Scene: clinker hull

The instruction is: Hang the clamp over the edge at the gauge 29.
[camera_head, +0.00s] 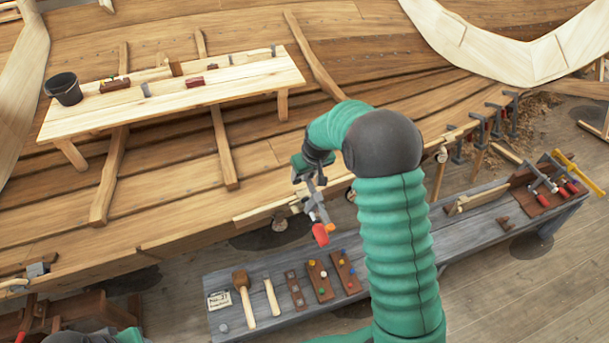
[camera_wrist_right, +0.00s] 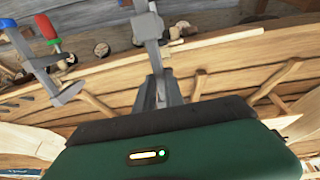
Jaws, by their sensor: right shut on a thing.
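My right gripper (camera_head: 308,180) is shut on a grey clamp (camera_head: 316,207) with a red handle, which hangs below the fingers just off the hull's lower plank edge (camera_head: 255,212). The handle is above the near bench. I cannot make out a gauge marked 29. My left gripper is not in view.
A grey bench (camera_head: 290,318) below holds a mallet (camera_head: 243,295), a chisel-like tool (camera_head: 271,295) and a small sign (camera_head: 219,300). Several dark clamps (camera_head: 485,125) hang along the plank edge at right. A plank table (camera_head: 230,90) with a black bucket (camera_head: 64,89) stands further back.

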